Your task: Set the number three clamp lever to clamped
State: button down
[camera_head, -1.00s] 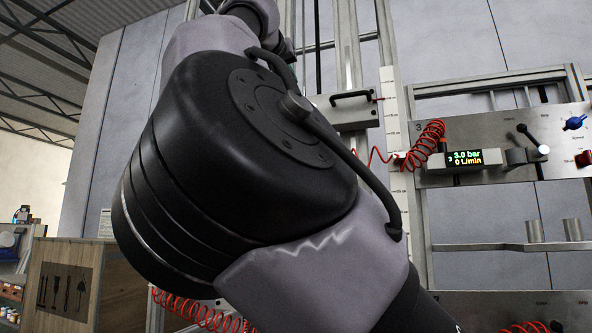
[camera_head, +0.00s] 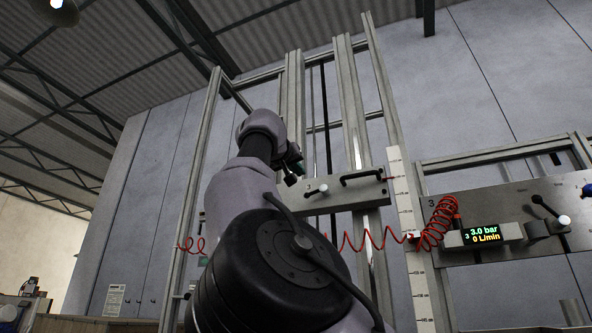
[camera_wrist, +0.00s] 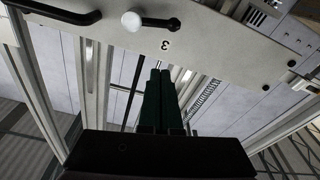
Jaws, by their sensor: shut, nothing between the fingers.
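A grey plate (camera_head: 345,193) marked 3 is mounted on the upright rails. It carries a short black lever with a white ball knob (camera_head: 322,188), beside a black handle (camera_head: 361,179). In the wrist view, where the 3 is upside down, the lever (camera_wrist: 160,22) lies roughly along the plate with its white knob toward the handle (camera_wrist: 50,11). Its clamped or free setting is not readable. My gripper (camera_wrist: 160,72) is shut and empty, its dark green fingers pointing toward the plate's edge near the 3, apart from the lever. In the head view, my gripper (camera_head: 291,172) is at the plate's left end.
A white scale (camera_head: 408,230) stands right of the plate. A red coiled hose (camera_head: 437,225) runs across below it. The right panel (camera_head: 500,205), also marked 3, has a display (camera_head: 483,234) reading 3.0 bar, 0 L/min, and another white-knobbed lever (camera_head: 552,212).

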aim_at(309, 181)
jog(key=x, duration=0.5)
jog(key=shift+w+f, duration=0.15)
jog(key=shift+w, duration=0.15)
jog(key=shift+s+d+f, duration=0.1)
jog(key=shift+s+f, duration=0.1)
jog(key=shift+f, duration=0.4)
jog(key=shift+s+d+f, duration=0.15)
jog(key=shift+s+f, duration=0.1)
jog(key=shift+f, duration=0.3)
jog(key=shift+s+d+f, duration=0.1)
jog(key=shift+s+f, duration=0.1)
jog(key=shift+f, duration=0.4)
